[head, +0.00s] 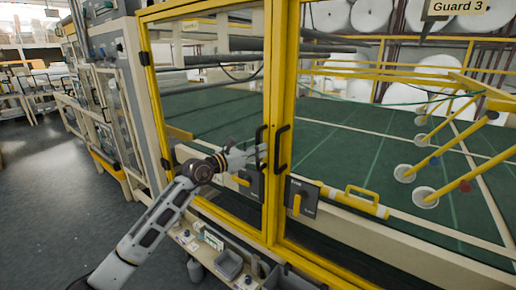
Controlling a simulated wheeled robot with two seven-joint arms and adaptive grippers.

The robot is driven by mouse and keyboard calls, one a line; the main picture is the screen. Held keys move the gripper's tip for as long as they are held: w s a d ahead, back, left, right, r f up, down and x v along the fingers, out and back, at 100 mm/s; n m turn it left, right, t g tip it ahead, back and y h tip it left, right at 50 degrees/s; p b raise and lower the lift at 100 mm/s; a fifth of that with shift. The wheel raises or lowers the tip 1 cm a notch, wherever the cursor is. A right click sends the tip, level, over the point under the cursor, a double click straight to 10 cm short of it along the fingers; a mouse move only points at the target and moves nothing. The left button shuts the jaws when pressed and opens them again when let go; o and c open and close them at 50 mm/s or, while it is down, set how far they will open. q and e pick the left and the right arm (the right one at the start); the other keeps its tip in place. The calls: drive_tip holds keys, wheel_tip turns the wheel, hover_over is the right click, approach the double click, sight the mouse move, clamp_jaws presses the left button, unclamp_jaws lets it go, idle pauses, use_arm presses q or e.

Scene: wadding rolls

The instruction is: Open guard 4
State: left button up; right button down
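A glazed guard with yellow-framed doors (285,75) stands in front of me. Two black upright handles sit side by side where the frames meet: a left handle (262,133) and a right handle (282,150). Both doors look closed. My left gripper (252,157) is at the left handle, its fingers reaching to it from the left. Whether the fingers are closed around the handle is too small to tell. A sign reading "Guard 3" (458,7) hangs at the upper right. I see no readable "Guard 4" label. My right gripper is out of view.
A dark lock plate with a yellow part (301,198) sits right of the handles. Below the doors, a ledge holds a grey bin (229,263) and small items. Behind the glass lie a green bed (350,145) and white rolls. Open grey floor (40,200) lies at left.

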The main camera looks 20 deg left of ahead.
use_arm(q)
drive_tip(key=shift+w+d, duration=0.35)
drive_tip(key=shift+w, duration=0.2)
drive_tip(key=shift+c, duration=0.2)
clamp_jaws()
